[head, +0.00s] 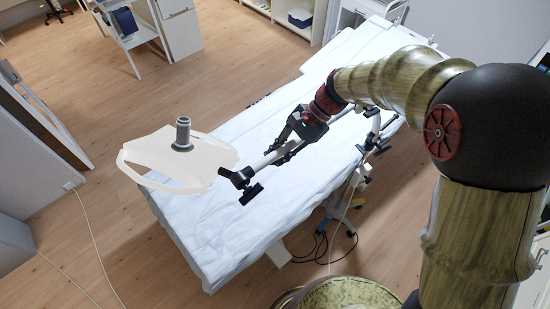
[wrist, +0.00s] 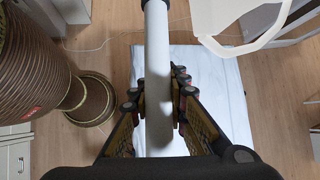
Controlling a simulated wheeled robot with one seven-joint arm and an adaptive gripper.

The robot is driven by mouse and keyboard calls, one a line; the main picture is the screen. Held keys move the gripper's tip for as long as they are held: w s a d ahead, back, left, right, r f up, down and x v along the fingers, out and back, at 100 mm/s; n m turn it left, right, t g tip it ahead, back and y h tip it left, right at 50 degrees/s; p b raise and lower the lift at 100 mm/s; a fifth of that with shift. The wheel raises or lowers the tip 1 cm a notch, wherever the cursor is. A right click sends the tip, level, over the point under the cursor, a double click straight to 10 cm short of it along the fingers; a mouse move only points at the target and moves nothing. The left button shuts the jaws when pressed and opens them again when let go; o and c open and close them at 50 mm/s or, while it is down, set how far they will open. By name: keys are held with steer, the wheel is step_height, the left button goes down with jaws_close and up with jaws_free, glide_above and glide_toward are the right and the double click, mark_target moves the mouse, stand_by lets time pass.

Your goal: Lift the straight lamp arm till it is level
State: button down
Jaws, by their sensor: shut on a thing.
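The straight lamp arm is a white tube (head: 262,161) with a black joint (head: 240,179) at its left end, beside the lamp head. In the wrist view the tube (wrist: 158,60) runs from top to bottom between my fingers. My gripper (head: 285,147) is shut on the tube, with one finger on each side; it also shows in the wrist view (wrist: 158,98). The cream lamp head (head: 160,163) with a dark upright handle (head: 183,134) hangs over the couch's left end. The tube's exact tilt is hard to judge, and its right part is partly hidden by my gripper.
The white couch (head: 300,187) lies beneath the lamp and my arm. A stand with black fittings (head: 375,145) is at the couch's near right side, with cables (head: 318,245) on the floor. Open wooden floor (head: 110,220) lies to the left.

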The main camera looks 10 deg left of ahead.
mark_target(301, 142)
steer(key=shift+w+r, duration=0.1)
steer(key=c, duration=1.7)
jaws_free()
steer(key=shift+o, duration=0.2)
steer(key=v, duration=1.1)
steer(key=shift+w+d+r, duration=0.15)
steer(key=shift+d+r, duration=0.1)
steer(key=shift+d, duration=0.05)
